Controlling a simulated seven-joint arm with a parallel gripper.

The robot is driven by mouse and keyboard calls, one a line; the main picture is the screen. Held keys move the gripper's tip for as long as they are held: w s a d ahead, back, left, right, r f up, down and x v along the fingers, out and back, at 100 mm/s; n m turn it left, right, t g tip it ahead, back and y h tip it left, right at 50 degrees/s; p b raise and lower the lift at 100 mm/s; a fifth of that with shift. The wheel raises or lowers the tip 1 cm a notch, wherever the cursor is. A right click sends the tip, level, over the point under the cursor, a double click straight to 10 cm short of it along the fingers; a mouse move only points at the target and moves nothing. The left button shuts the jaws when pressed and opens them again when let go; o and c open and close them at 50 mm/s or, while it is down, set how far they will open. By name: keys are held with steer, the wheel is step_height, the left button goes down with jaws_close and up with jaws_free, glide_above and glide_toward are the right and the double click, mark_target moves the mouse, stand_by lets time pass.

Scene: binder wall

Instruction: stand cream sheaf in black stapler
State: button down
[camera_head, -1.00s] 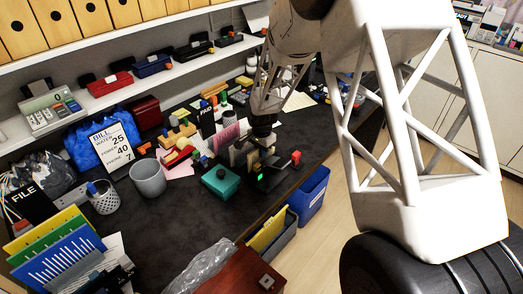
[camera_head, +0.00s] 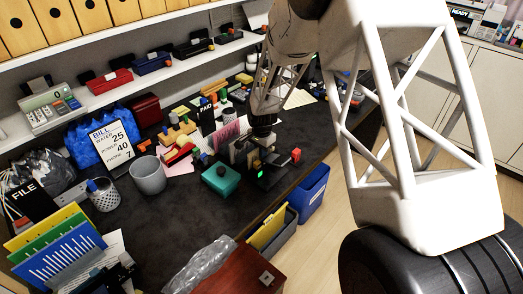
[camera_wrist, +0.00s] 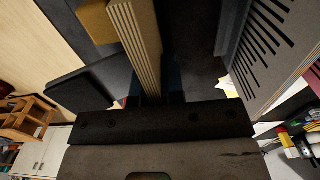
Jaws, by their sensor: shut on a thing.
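My gripper (camera_head: 262,137) points down at the right edge of the dark desk, over the black stapler (camera_head: 266,180), which shows a small green light. The cream sheaf (camera_wrist: 138,40) shows in the wrist view as a pale layered slab running down between my fingers (camera_wrist: 150,95); my gripper is shut on it. In the head view the sheaf is small and partly hidden by the gripper and nearby parts. A black plate (camera_wrist: 88,88) lies to the left of the sheaf in the wrist view. I cannot tell whether the sheaf touches the stapler.
A teal box (camera_head: 220,180) stands just left of the stapler, and an orange-red knob (camera_head: 295,155) to its right. A grey slotted panel (camera_wrist: 268,45) is right of the sheaf in the wrist view. A grey cup (camera_head: 148,174) stands farther left.

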steer(key=c, duration=1.1)
jaws_free()
steer(key=shift+c, duration=0.2)
steer(key=shift+r, duration=3.9)
